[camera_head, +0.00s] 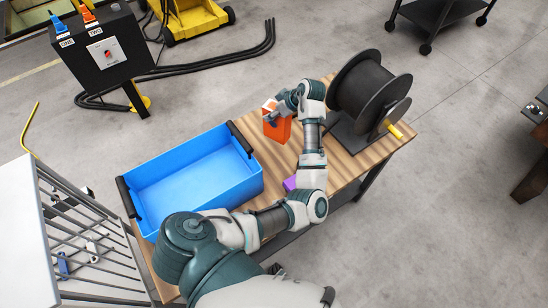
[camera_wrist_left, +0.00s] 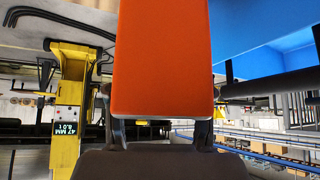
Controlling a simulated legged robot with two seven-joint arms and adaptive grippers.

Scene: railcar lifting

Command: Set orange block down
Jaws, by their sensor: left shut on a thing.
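The orange block (camera_head: 279,131) is upright at the far edge of the wooden table (camera_head: 258,135), between the blue bin and the black spool. I cannot tell whether its bottom touches the table or hangs just above it. My left gripper (camera_head: 278,112) is shut on the upper part of the block. In the left wrist view the orange block (camera_wrist_left: 162,60) fills the upper middle, with my left gripper's fingers (camera_wrist_left: 161,132) on both sides of its near end. My right gripper is not in view.
An empty blue bin (camera_head: 190,205) with black handles stands left on the table. A black spool (camera_head: 368,88) with a yellow handle stands at the right end. A purple object (camera_head: 290,183) is partly hidden behind my left arm. A black control box (camera_head: 103,50) stands beyond the table.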

